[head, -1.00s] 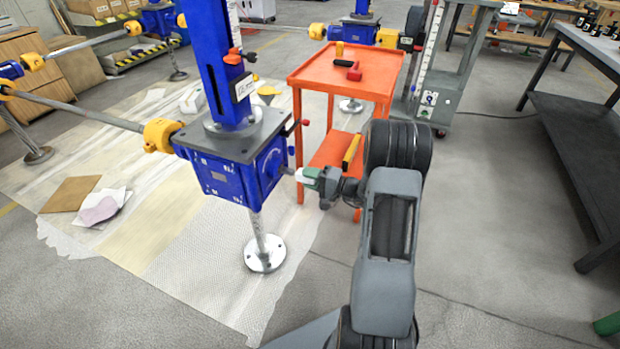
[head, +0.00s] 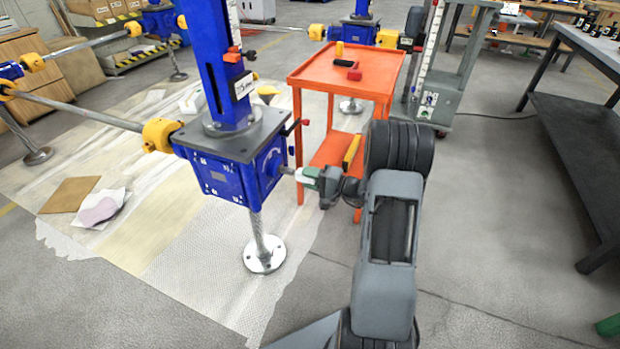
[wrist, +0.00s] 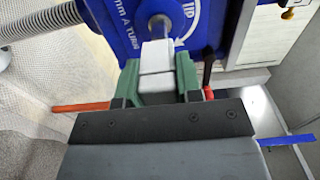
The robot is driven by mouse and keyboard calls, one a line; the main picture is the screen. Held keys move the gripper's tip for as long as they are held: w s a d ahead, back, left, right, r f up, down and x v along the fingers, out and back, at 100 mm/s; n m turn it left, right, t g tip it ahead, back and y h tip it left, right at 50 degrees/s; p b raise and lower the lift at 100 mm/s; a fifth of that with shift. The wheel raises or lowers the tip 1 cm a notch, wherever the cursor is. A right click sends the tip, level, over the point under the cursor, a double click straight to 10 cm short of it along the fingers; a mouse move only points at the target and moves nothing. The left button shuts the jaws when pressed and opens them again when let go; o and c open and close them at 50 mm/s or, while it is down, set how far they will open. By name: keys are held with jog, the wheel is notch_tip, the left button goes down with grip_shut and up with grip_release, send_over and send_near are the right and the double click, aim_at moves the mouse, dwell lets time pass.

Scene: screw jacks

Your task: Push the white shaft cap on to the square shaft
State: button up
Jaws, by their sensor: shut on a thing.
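The blue screw jack box (head: 228,172) stands on a metal post in the left half of the head view. Its shaft (head: 286,170) sticks out of the right side, toward my gripper. The shaft (wrist: 160,24) also shows at the top of the wrist view, in front of the blue face (wrist: 115,22). My gripper (head: 317,178) is shut on the white shaft cap (wrist: 157,60), held between two green fingers. The cap is in line with the shaft and its far end meets or overlaps the shaft's end. I cannot tell how far the shaft sits inside it.
An orange cart (head: 347,75) with small items on top stands just behind my gripper. A long rod with a yellow coupling (head: 161,134) joins the jack from the left. A dark workbench (head: 585,130) stands at the right. The floor between is clear.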

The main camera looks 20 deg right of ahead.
aim_at(293, 173)
jog(key=shift+b+x, duration=0.9)
jog(key=shift+x, duration=1.6)
jog(key=o, duration=1)
jog(key=p+v, duration=0.2)
jog(key=v, duration=1.1)
jog(key=shift+s+d, duration=0.25)
jog(key=shift+d, duration=0.05)
